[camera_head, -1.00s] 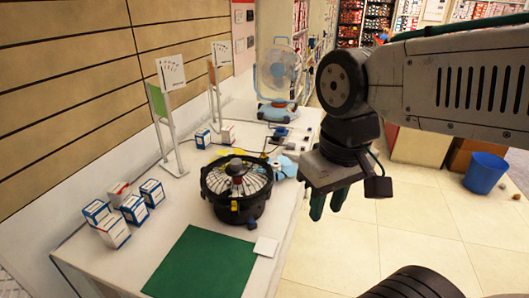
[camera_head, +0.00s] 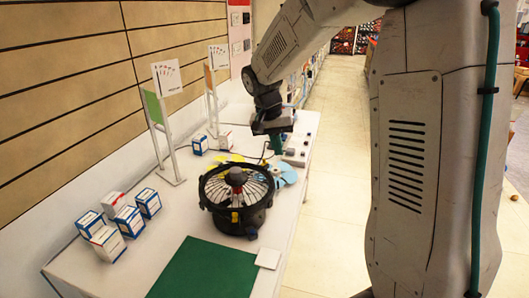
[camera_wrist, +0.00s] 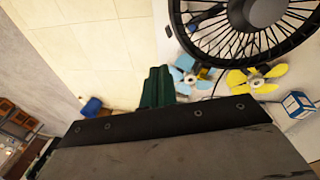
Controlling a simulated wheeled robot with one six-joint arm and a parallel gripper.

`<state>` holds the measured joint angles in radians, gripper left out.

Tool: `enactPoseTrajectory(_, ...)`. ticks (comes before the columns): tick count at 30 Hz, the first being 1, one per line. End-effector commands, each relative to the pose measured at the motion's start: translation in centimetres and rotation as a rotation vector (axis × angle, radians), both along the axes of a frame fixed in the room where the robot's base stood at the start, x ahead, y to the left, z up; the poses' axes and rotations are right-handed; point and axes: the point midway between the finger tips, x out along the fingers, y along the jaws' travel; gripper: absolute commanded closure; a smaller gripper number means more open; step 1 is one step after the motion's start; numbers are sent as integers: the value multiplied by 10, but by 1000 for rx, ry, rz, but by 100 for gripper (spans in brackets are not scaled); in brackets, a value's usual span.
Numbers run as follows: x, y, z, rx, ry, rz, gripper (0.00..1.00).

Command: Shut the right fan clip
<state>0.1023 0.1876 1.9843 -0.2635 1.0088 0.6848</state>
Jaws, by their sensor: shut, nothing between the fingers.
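The black round fan (camera_head: 258,216) with a wire guard lies flat on the white table in the head view. A yellow clip (camera_head: 235,217) shows on its front rim. Its rim also fills the upper right of the wrist view (camera_wrist: 233,53). A small yellow-brown piece (camera_wrist: 204,73) at the rim there may be the right clip; whether it is open or shut I cannot tell. My gripper (camera_head: 278,151) is shut and empty, above the table behind and right of the fan. Its green fingers (camera_wrist: 157,86) show closed together in the wrist view, apart from the fan.
A blue propeller (camera_wrist: 186,77) and a yellow propeller (camera_wrist: 257,81) lie beside the fan. Several small boxes (camera_head: 107,243) stand at the left. A green mat (camera_head: 205,270) lies in front. Card stands (camera_head: 160,130) are behind. The aisle floor is at the right.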

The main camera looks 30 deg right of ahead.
Motion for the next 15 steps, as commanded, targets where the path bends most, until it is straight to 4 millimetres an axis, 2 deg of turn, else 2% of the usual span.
enactPoseTrajectory(1,23,-7,-9,-18,-28,-58,100)
enactPoseTrajectory(3,53,-16,-14,-44,-93,-156,100)
enactPoseTrajectory(6,85,-24,-5,-65,-201,-278,100)
enactPoseTrajectory(9,98,-28,7,-68,-278,-372,100)
enactPoseTrajectory(15,98,-33,7,-64,-311,-460,100)
